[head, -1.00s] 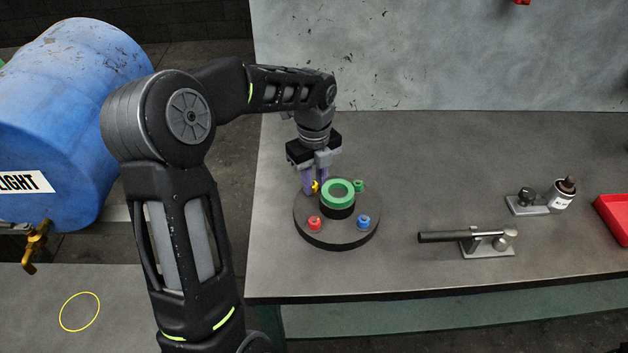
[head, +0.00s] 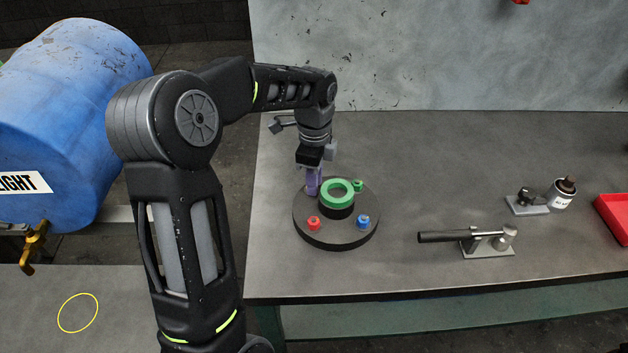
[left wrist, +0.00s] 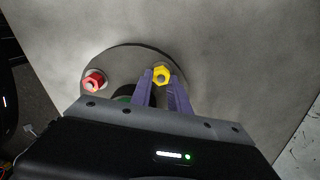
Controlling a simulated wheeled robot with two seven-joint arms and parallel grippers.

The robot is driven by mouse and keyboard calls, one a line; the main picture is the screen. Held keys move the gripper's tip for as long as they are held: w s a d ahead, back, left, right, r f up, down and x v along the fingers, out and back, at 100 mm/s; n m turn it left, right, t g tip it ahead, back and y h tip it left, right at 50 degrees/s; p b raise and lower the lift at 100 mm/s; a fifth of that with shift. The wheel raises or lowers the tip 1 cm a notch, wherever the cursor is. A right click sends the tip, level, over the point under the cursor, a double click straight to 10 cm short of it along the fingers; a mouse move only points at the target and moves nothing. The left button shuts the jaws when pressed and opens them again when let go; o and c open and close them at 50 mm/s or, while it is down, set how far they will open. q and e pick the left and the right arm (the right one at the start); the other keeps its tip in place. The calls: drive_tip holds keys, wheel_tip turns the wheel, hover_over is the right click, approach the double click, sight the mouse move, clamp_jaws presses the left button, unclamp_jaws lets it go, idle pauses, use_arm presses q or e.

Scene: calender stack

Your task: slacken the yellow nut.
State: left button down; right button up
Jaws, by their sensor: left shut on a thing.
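The yellow nut (left wrist: 162,74) sits on the dark round base (head: 336,240), between the purple fingers of my left gripper (left wrist: 162,82) in the left wrist view. My left gripper (head: 313,184) points down at the base's far left side and is shut on the nut. In the head view the fingers hide the nut. A green ring (head: 324,196) stands on a black core in the middle of the base. A red nut (head: 314,223), a blue nut (head: 363,221) and a green nut (head: 358,186) sit around it. My right gripper is not in view.
To the right on the grey bench (head: 400,190) are a clamp with a black handle (head: 448,237), a small holder with a bottle (head: 561,194) and a red tray (head: 614,218). The bench behind the base is clear.

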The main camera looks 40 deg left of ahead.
use_arm(q)
drive_tip(key=n, duration=0.6)
drive_tip(key=shift+w+a, duration=0.1)
drive_tip(key=shift+w, duration=0.05)
drive_tip(key=n, duration=0.6)
drive_tip(key=shift+a+n+b, duration=0.15)
drive_tip(key=shift+n+b, duration=0.15)
drive_tip(key=n, duration=0.6)
drive_tip(key=shift+a+n, duration=0.15)
drive_tip(key=shift+n, duration=0.15)
drive_tip(key=n, duration=0.6)
drive_tip(key=shift+a+n, duration=0.15)
drive_tip(key=shift+n, duration=0.15)
drive_tip(key=shift+p, duration=0.3)
drive_tip(key=c, duration=1.2)
unclamp_jaws()
drive_tip(key=shift+c, duration=0.2)
drive_tip(key=shift+r, duration=0.1)
wheel_tip(320, 180, up, 8)
drive_tip(key=shift+f+b, duration=0.2)
drive_tip(key=shift+b, duration=0.1)
